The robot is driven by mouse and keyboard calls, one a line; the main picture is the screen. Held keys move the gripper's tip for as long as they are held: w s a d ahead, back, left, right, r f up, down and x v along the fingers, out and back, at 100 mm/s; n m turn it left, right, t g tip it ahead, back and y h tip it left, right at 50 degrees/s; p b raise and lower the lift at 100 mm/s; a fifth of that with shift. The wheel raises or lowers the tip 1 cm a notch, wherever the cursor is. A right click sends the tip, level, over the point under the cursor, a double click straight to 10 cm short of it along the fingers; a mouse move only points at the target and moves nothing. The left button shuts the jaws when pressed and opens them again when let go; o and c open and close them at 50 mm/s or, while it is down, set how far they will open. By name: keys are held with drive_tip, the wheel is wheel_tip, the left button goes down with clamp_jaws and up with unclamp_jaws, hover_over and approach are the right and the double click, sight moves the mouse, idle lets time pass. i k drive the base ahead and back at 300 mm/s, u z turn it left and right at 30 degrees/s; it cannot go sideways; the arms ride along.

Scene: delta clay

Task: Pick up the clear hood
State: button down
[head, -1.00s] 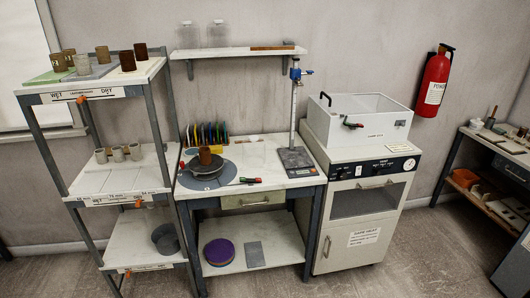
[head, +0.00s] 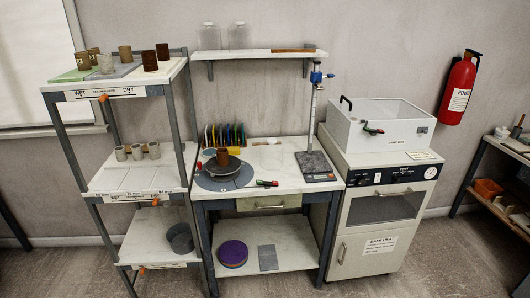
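Two clear, jar-like vessels also stand on the wall shelf: a left one (head: 209,37) and a right one (head: 239,37). I cannot tell for certain which of these is the clear hood. My gripper is not in view.
A rack (head: 115,186) with cups stands left. A fire extinguisher (head: 459,87) hangs at right. Open floor lies in front.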

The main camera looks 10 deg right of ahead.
sight(271, 149)
drive_tip(key=i, duration=0.85)
drive_tip(key=z, duration=0.05)
